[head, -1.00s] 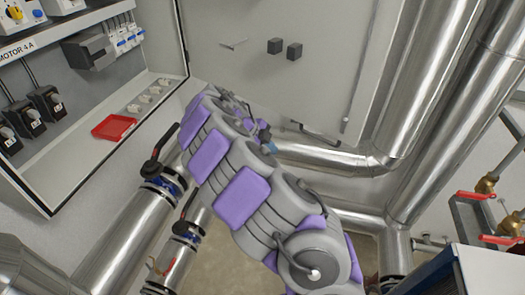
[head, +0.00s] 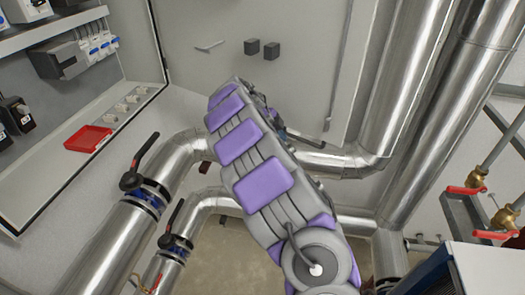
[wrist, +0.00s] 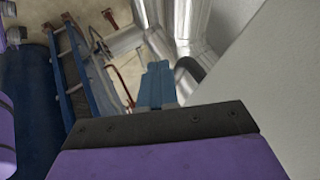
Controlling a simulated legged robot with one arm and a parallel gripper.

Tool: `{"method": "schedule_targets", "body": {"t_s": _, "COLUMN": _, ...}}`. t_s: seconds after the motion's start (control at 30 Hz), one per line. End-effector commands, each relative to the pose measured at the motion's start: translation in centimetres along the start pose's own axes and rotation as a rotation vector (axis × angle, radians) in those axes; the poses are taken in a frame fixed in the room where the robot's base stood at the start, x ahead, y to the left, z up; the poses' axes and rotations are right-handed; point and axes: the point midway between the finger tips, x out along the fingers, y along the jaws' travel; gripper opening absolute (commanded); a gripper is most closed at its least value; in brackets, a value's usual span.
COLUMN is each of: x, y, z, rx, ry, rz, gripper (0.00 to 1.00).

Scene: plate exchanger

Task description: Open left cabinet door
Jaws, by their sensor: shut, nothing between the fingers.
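The cabinet (head: 75,140) stands open at the left in the head view, with electrical gear inside. A flat grey door panel (head: 225,75) stands beside its right edge at an angle and carries two small dark blocks and a thin handle-like piece. I cannot tell whether this is the left door. My arm reaches up to the panel's lower part, and my gripper (head: 283,132) is mostly hidden behind it. In the wrist view my blue fingers (wrist: 157,82) are together and empty. A pale flat surface (wrist: 275,80) lies close at their right; contact cannot be told.
Large silver pipes (head: 410,90) run at the right and below the panel. Black-handled valves (head: 140,170) stand at lower left. Red-handled taps (head: 470,185) and a blue-edged unit (head: 435,270) are at lower right. A red tray (head: 88,138) lies in the cabinet.

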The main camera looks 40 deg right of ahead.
Motion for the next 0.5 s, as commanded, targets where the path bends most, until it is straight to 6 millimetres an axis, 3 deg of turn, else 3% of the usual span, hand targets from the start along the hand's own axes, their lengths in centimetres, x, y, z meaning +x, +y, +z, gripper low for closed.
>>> {"method": "schedule_targets", "body": {"t_s": 0.5, "x": 3.4, "y": -5.7, "z": -1.1, "rx": -0.103, "ry": -0.053, "rz": -0.062, "gripper": 0.0}}
